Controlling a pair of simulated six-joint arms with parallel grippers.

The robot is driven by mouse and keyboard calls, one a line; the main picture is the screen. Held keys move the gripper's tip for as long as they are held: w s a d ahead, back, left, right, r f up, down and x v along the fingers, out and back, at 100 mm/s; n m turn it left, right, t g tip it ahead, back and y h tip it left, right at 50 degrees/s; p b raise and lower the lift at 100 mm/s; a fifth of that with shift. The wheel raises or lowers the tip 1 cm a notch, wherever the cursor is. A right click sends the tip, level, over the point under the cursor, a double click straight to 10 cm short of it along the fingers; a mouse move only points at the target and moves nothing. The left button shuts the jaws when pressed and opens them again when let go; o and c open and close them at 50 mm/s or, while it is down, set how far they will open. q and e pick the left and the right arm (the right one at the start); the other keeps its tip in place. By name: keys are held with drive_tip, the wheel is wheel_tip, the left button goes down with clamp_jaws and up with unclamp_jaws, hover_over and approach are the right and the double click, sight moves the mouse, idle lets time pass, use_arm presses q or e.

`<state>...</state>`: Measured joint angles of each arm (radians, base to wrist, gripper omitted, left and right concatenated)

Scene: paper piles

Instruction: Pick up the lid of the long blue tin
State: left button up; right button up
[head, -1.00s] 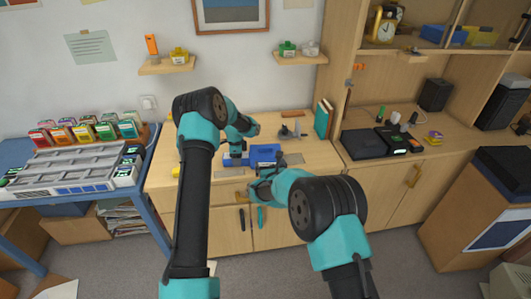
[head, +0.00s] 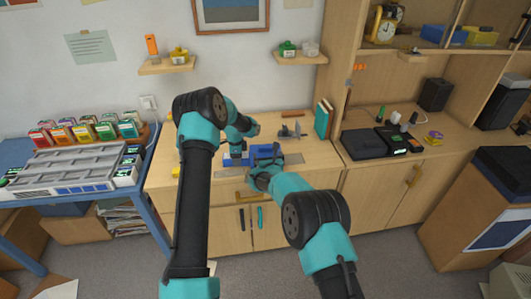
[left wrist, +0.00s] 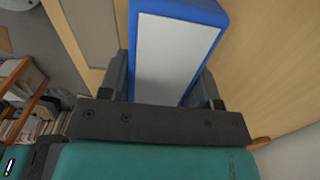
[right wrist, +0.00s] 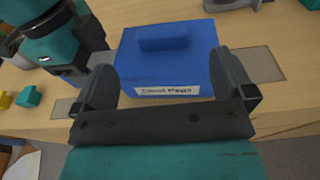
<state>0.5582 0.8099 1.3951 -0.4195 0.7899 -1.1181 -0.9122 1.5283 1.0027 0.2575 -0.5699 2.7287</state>
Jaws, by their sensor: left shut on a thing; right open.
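The long blue tin (head: 262,151) stands on the wooden cabinet top near the front. In the right wrist view, the tin (right wrist: 165,70) has a raised blue block (right wrist: 163,38) on its lid and a white label on its front. My left gripper (head: 236,157) is at the tin's left end. In the left wrist view its fingers (left wrist: 163,85) are shut on a blue body with a pale panel, seemingly the tin. My right gripper (right wrist: 170,78) is open in front of the tin, its fingers apart to either side of the front, holding nothing. The lid's seam is not clear.
Grey plates (right wrist: 258,65) lie flat beside the tin. A grey tool (head: 292,131) stands behind it, and a teal book (head: 323,118) is upright to the right. Small yellow and teal pieces (right wrist: 28,96) lie at the left. Drawers with handles are below.

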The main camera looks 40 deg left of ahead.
sight(266, 148)
drive_tip(key=shift+w+a, duration=0.25)
drive_tip(key=shift+w+a, duration=0.1)
drive_tip(key=shift+x, duration=2.4)
drive_tip(key=shift+w+r, duration=0.1)
drive_tip(key=c, duration=1)
drive_tip(key=shift+r, duration=0.1)
